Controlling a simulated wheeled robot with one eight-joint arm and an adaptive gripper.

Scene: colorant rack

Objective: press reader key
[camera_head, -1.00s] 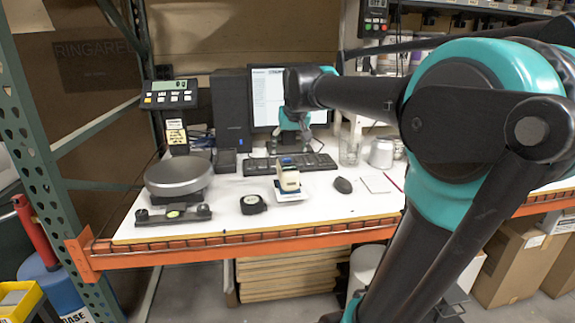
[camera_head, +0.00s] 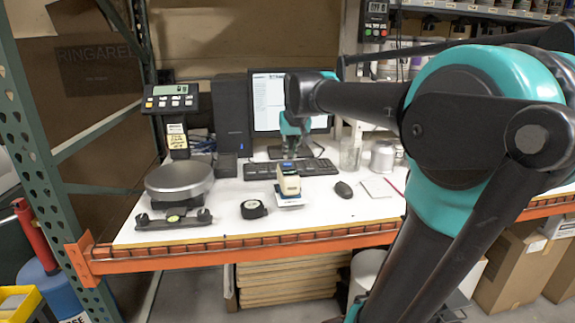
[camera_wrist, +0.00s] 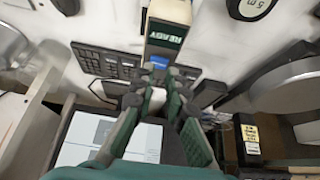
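The reader (camera_head: 288,182) is a small cream handheld device with a dark top, standing on a white card near the middle of the table. In the wrist view the reader (camera_wrist: 168,28) shows a display reading READY, with a blue key (camera_wrist: 159,62) below it. My gripper (camera_head: 291,152) is over the keyboard, just behind the reader. In the wrist view my gripper (camera_wrist: 160,82) has its fingertips close together, apparently shut, just short of the blue key in the picture. Contact with the key is not visible.
A keyboard (camera_head: 288,168) and monitor stand behind the reader. A scale (camera_head: 179,178) is at left, a tape measure (camera_head: 253,209) at front left, a mouse (camera_head: 343,189) at right. A glass beaker (camera_head: 350,153) stands farther right. The front table strip is mostly clear.

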